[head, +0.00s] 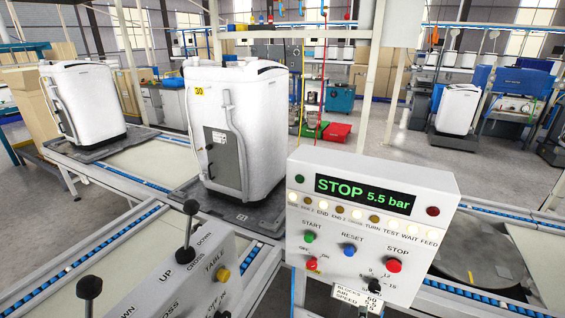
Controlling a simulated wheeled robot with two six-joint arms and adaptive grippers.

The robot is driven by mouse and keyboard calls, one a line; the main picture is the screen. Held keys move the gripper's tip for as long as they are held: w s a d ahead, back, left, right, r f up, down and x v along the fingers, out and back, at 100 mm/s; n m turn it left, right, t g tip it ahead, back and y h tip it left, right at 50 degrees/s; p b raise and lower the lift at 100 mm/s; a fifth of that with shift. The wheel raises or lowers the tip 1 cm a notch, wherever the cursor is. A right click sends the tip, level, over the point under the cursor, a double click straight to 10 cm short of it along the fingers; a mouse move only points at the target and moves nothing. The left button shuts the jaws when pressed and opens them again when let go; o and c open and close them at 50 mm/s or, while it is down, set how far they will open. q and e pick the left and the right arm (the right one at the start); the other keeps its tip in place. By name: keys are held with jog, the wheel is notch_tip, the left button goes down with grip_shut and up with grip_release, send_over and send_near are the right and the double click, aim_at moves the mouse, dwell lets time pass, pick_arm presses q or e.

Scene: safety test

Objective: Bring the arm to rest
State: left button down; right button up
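A white control box (465,187) stands at the lower right centre. Its display (365,196) reads "STOP 5.5 bar" in green. Below it is a row of small lamps, several lit pale yellow. A green START button (309,237), a blue RESET button (349,250) and a red STOP button (394,266) sit on its face. A smaller red control (312,264) and a black dial (373,284) are lower down. No arm and neither of my grippers is in view.
A second grey panel (150,285) at lower left carries black levers (187,232) and a yellow button (222,275). White tubs (235,130) stand on dark pallets along a blue-edged conveyor (120,225). A round plate (465,262) lies at right. Grey floor is open behind.

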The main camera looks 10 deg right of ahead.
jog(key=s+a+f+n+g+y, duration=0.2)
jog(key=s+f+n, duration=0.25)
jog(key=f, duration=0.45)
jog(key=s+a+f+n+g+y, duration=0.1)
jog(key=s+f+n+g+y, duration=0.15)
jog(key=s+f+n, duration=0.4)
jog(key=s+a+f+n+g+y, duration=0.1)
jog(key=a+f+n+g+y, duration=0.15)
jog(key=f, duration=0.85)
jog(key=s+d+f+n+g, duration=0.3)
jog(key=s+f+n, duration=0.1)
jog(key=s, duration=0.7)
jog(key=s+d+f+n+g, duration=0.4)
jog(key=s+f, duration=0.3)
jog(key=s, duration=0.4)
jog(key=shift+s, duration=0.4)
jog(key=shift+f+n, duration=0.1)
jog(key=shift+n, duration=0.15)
